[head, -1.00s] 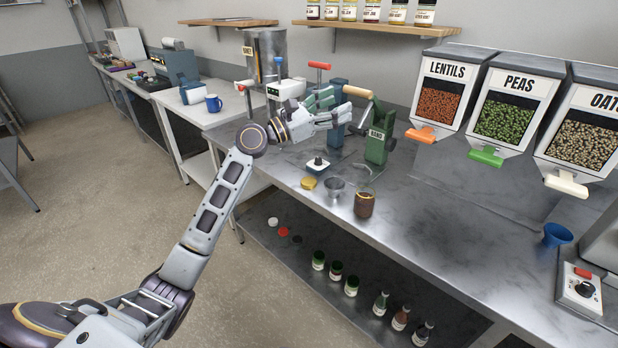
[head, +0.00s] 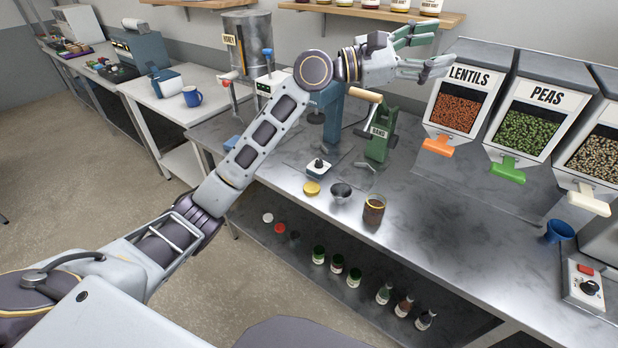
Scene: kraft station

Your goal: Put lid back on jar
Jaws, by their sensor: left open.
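A brown-filled jar (head: 374,209) stands upright near the front edge of the metal counter, its top uncovered. A round yellow lid (head: 311,188) lies flat on the counter to the jar's left, apart from it. My left gripper (head: 428,52) is open and empty. It is raised above the counter, in front of the lentil dispenser and the wall, well above the jar and lid in the picture. My right gripper is not in view.
A dark funnel (head: 341,193) sits between lid and jar. A green press (head: 380,130) and a blue press (head: 328,112) stand behind. Dispensers (head: 456,108) line the back right. A blue cup (head: 558,231) stands at right. Counter right of the jar is clear.

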